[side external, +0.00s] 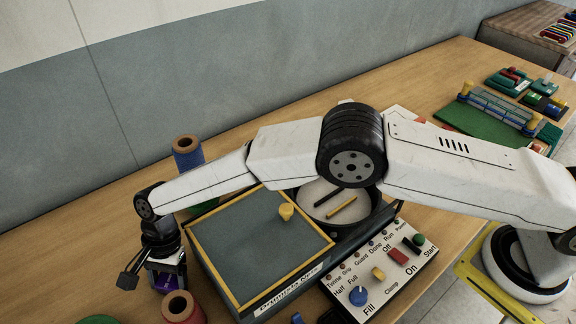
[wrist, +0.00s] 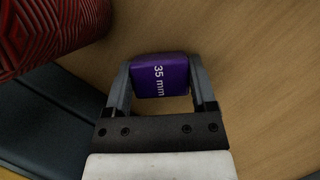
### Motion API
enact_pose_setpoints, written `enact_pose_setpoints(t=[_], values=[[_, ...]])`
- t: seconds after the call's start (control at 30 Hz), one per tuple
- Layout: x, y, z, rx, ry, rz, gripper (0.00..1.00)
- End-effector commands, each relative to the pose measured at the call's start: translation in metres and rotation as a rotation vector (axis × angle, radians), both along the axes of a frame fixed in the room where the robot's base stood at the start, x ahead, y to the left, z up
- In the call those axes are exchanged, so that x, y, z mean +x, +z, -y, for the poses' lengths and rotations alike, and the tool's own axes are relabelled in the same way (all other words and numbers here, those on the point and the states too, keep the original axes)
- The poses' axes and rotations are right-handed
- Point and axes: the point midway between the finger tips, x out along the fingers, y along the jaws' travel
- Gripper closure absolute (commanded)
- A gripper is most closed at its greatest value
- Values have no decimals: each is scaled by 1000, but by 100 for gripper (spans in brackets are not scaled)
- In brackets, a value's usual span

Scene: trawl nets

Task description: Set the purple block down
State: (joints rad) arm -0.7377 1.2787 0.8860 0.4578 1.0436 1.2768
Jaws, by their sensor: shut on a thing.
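In the wrist view the purple block (wrist: 161,77), marked "35 mm", sits between the two fingers of my gripper (wrist: 161,88), which is shut on it. Wooden table surface shows around and beyond the block. In the side external view my gripper (side external: 163,280) points down at the left of the grey-topped box, and a bit of the purple block (side external: 164,281) shows between its fingers. I cannot tell whether the block touches the table.
A red spool (side external: 182,309) stands close beside my gripper; its patterned red side shows in the wrist view (wrist: 45,30). A blue spool (side external: 187,153) stands behind. The grey-topped box (side external: 255,250) and a control panel (side external: 385,270) lie to the right. Bare table (wrist: 260,80) shows right of the block.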

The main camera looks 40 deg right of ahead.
Motion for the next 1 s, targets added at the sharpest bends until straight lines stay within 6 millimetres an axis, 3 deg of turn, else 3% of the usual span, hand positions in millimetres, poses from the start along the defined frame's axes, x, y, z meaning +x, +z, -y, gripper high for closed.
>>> enact_pose_setpoints(t=[0.23, 0.27, 0.33, 0.73, 1.0], values=[[0, -3, 0, 0, 0, 0, 95], [0, -3, 0, 0, 0, 0, 24], [0, -3, 0, 0, 0, 0, 2], [0, 1, 0, 0, 0, 0, 0], [8, 24, 7, 1, -2, 2, 0]])
